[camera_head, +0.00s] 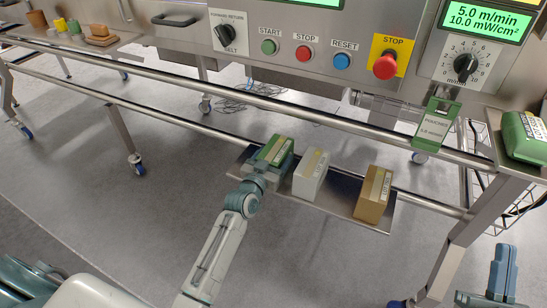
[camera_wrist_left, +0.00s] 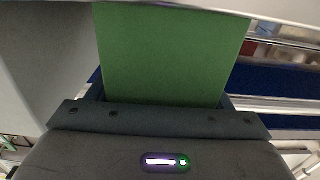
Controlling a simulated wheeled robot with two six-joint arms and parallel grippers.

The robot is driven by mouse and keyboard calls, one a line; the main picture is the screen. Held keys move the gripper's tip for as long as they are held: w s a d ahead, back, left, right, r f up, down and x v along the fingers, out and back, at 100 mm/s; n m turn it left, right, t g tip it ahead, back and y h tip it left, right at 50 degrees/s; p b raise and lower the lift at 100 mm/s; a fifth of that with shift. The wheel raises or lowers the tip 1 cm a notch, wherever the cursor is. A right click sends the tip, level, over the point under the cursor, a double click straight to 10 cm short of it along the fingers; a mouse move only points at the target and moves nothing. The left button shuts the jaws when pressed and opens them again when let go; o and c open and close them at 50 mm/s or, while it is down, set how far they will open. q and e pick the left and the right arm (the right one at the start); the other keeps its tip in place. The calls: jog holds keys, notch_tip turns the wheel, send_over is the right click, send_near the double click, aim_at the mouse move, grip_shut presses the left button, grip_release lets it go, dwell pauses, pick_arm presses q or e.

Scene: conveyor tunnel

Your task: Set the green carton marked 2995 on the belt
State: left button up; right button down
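A green carton (camera_head: 275,150) with a pale label stands at the left end of a low metal shelf; its number is too small to read. My left gripper (camera_head: 269,167) is at this carton, its fingers along the carton's sides. In the left wrist view the carton's plain green face (camera_wrist_left: 170,55) fills the space in front of the palm. The fingertips are hidden, so I cannot tell whether they press on it. My right gripper (camera_head: 502,262) is at the lower right, away from the cartons, seemingly empty; its finger gap is unclear. No belt surface is clearly visible.
A white carton (camera_head: 311,176) and a brown carton (camera_head: 374,195) share the shelf (camera_head: 336,196). Metal rails (camera_head: 210,131) run above and behind it. A control panel (camera_head: 300,30) stands behind. Another green package (camera_head: 524,138) sits at far right. Small items (camera_head: 62,25) are at upper left.

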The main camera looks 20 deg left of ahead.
pick_arm(q)
jog(key=shift+o, duration=0.9)
jog(key=shift+r, duration=0.1)
